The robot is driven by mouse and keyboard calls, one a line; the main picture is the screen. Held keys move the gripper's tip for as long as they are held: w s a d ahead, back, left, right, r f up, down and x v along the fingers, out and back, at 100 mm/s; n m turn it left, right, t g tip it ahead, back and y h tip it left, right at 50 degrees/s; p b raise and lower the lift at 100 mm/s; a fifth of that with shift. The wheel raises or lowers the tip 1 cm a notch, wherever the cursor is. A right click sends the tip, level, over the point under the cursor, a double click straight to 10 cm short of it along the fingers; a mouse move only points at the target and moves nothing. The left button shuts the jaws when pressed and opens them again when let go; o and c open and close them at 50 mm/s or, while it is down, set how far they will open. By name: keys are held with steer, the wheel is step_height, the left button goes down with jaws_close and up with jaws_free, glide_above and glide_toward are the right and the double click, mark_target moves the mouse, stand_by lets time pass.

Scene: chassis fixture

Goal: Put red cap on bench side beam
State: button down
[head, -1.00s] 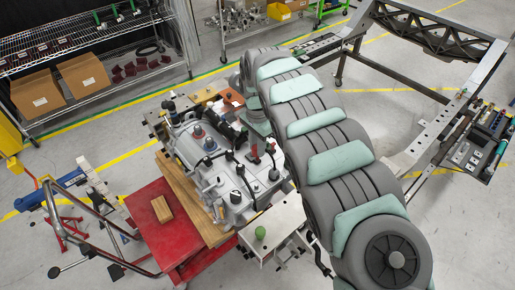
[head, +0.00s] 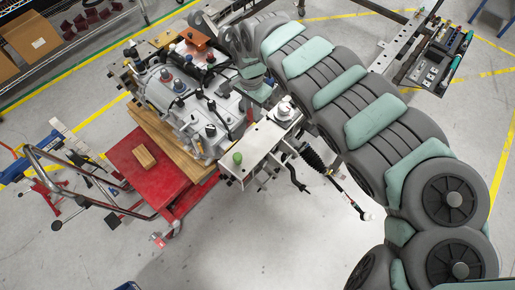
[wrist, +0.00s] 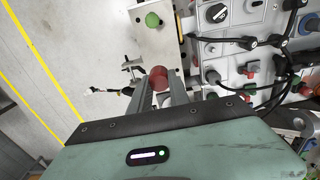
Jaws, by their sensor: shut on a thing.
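The red cap (wrist: 159,76) is between the two grey fingers of my gripper (wrist: 160,82) in the wrist view. The gripper is shut on it. The pale beam (head: 262,147) projects from the front right of the metal unit in the head view, with a green cap (head: 238,158) standing near its outer end. In the wrist view the beam (wrist: 146,45) lies ahead of the held cap, with the green cap (wrist: 153,20) at the top. The gap between the red cap and the beam's surface cannot be judged.
The metal unit (head: 187,100) with black hoses and knobs stands beside the beam. A red cart (head: 125,160) with a wooden block (head: 145,156) is left of it. A tool tray (head: 440,60) is at the upper right. Open floor lies in front.

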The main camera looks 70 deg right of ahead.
steer(key=b, duration=0.2)
glide_above(253, 146)
steer(key=f, duration=1.5)
steer(key=shift+a+f, duration=0.2)
steer(key=shift+f, duration=0.05)
steer(key=shift+d+f+b, duration=0.1)
steer(key=shift+f+b, duration=0.3)
steer(key=shift+f, duration=1.75)
steer(key=shift+f, duration=0.15)
steer(key=c, duration=1.2)
jaws_free()
steer(key=shift+c, duration=0.2)
step_height(253, 146, up, 12)
steer(key=p, duration=0.1)
